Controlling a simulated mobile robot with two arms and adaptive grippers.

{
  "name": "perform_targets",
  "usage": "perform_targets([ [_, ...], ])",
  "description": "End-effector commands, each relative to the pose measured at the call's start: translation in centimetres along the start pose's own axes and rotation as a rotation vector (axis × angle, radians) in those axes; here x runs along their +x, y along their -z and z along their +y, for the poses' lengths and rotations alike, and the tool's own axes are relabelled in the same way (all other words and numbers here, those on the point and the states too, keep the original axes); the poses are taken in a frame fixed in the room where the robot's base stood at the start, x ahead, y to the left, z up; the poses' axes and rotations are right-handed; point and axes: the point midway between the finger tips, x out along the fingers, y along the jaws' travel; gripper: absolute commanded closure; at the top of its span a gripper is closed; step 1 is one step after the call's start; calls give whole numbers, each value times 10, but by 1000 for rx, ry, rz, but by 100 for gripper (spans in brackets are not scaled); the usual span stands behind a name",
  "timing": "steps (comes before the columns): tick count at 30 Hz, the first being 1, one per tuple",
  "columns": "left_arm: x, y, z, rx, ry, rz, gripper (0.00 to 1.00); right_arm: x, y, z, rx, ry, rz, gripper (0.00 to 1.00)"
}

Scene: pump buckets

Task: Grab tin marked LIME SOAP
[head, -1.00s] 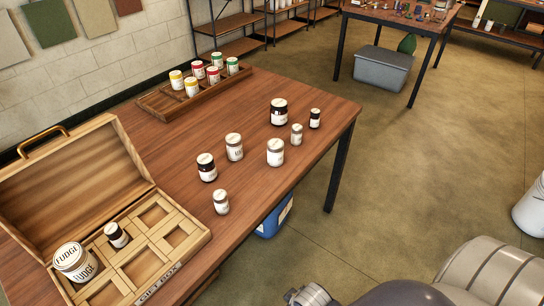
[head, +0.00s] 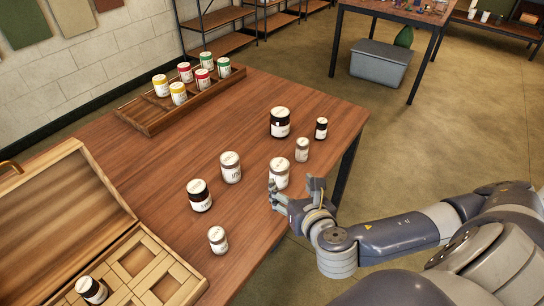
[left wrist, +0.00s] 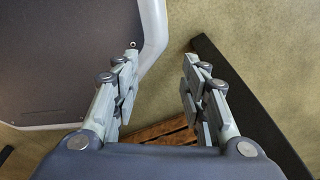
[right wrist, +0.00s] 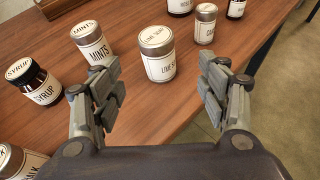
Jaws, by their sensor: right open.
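The LIME SOAP tin (right wrist: 158,62), white-labelled with a metallic lid, stands upright on the wooden table. In the head view the tin (head: 280,171) is near the table's right edge, partly behind a finger of my right gripper (head: 294,188). My right gripper (right wrist: 160,75) is open and empty. In the right wrist view the tin shows ahead, between its spread fingers; I cannot tell whether they touch it. My left gripper (left wrist: 158,85) is open and empty in the left wrist view, and out of the head view.
A MINTS tin (right wrist: 92,43) and a dark SYRUP jar (right wrist: 36,82) stand left of the LIME SOAP tin. A dark jar (head: 280,123) and two smaller containers stand behind it. A compartment box (head: 160,285) and a wooden rack (head: 150,118) are on the table.

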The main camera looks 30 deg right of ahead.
Motion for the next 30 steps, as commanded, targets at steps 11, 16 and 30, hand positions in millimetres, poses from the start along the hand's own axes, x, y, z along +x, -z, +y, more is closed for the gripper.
perform_targets([
  [11, -2, -24, 0, 3, 0, -37, 60, 43, -6, -5, -74, 3, -21, 32],
  [16, -4, -50, -1, 5, 1, -75, 60, 57, -6, -4, -72, 1, -20, 32],
  [30, -4, -1, -2, 2, 3, -1, 60, 107, -2, 4, -71, 1, -19, 32],
])
